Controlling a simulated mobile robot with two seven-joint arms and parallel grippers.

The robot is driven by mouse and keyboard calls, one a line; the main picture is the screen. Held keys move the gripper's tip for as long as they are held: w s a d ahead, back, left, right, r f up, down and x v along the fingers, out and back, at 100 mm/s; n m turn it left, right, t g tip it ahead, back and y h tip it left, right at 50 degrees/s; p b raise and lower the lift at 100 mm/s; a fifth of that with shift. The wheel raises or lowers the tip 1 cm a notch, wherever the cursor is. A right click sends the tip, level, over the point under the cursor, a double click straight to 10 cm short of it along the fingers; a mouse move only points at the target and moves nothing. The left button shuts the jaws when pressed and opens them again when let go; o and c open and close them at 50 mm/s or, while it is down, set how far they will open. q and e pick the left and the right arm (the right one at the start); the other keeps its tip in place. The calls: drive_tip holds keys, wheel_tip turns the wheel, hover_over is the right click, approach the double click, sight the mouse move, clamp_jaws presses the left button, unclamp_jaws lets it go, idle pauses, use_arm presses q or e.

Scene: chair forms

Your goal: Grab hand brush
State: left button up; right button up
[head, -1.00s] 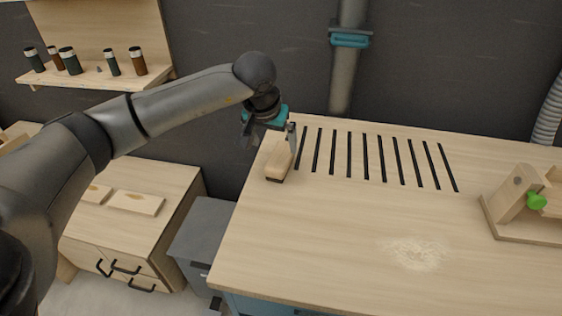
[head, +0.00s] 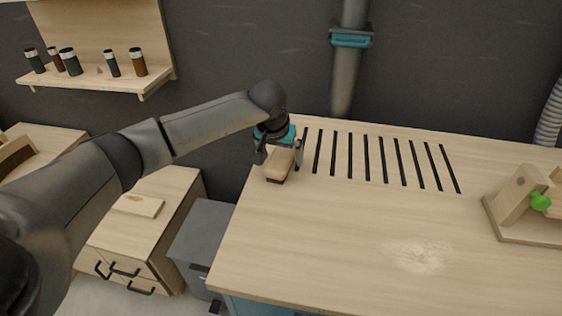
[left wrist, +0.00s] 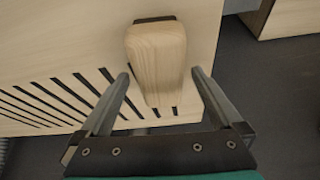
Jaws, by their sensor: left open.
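The hand brush (head: 280,164) lies on the workbench near its back left corner, and I see its pale wooden block with a dark strip under its near end. In the left wrist view the brush (left wrist: 156,58) reaches in between the two fingers. My left gripper (head: 279,155) is open, with one finger on each side of the brush. In the left wrist view the gripper (left wrist: 158,75) shows gaps beside the wood, wider on the right. My right gripper is not in view.
The workbench (head: 330,235) has a row of dark slots (head: 383,158) right of the brush and a patch of sawdust (head: 418,254). A wooden fixture with a green knob (head: 540,201) stands at the right. A grey bin (head: 200,240) and a drawer cabinet (head: 150,240) stand left of the bench.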

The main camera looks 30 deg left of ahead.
use_arm(q)
drive_tip(key=shift+f+b, duration=0.25)
drive_tip(key=shift+b, duration=0.05)
idle(0.5)
drive_tip(key=c, duration=1.5)
drive_tip(key=shift+r, duration=0.1)
drive_tip(key=shift+c, duration=0.2)
